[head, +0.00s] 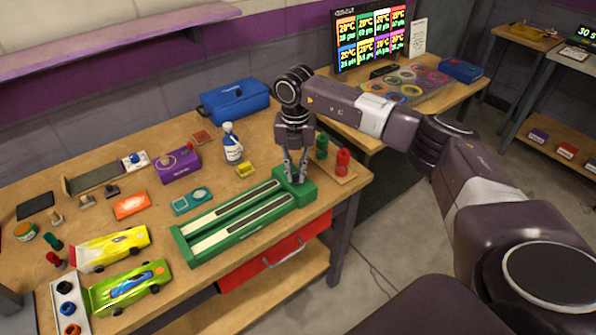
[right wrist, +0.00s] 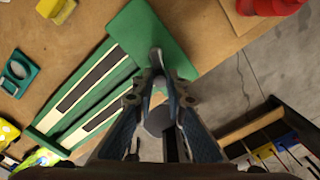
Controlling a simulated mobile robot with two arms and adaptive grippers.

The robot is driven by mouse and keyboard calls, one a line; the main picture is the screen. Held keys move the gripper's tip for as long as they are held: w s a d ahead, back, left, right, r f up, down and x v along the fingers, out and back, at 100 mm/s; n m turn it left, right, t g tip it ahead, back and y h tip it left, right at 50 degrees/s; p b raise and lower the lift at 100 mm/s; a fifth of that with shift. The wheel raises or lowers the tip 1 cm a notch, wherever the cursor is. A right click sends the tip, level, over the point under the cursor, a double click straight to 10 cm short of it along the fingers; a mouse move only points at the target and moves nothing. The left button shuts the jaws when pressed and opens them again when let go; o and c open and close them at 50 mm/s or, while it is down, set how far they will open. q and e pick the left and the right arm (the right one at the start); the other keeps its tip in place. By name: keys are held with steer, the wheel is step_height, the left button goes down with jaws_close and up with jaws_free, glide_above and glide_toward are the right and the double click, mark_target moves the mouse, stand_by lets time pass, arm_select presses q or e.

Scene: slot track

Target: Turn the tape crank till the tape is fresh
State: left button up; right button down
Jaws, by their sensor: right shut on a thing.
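The green tape unit (head: 188,250) lies on the workbench, with two long dark-and-pale strips. It has a green block at its right end, which also shows in the right wrist view (right wrist: 140,35). My right gripper (head: 296,172) points down over this block. In the right wrist view its fingers (right wrist: 158,88) are shut around a small grey crank part (right wrist: 156,58) at the block's edge. The fingers hide most of the crank, so its angle is unclear. I cannot tell how worn the tape is. My left gripper is out of view.
A red knobbed piece (head: 343,162) and a green one (head: 322,146) stand close right of the gripper. Two toy cars (head: 110,249) sit front left. The bench edge is near.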

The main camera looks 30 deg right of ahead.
mark_target(294, 175)
steer(key=shift+w+a+r+m, duration=0.1)
steer(key=shift+w+r+m, duration=0.1)
steer(key=shift+m, duration=0.5)
steer(key=c, duration=1.9)
jaws_free()
steer(key=shift+f, duration=0.1)
steer(key=shift+c, duration=0.2)
step_height(294, 175, up, 12)
steer(key=shift+a, duration=0.1)
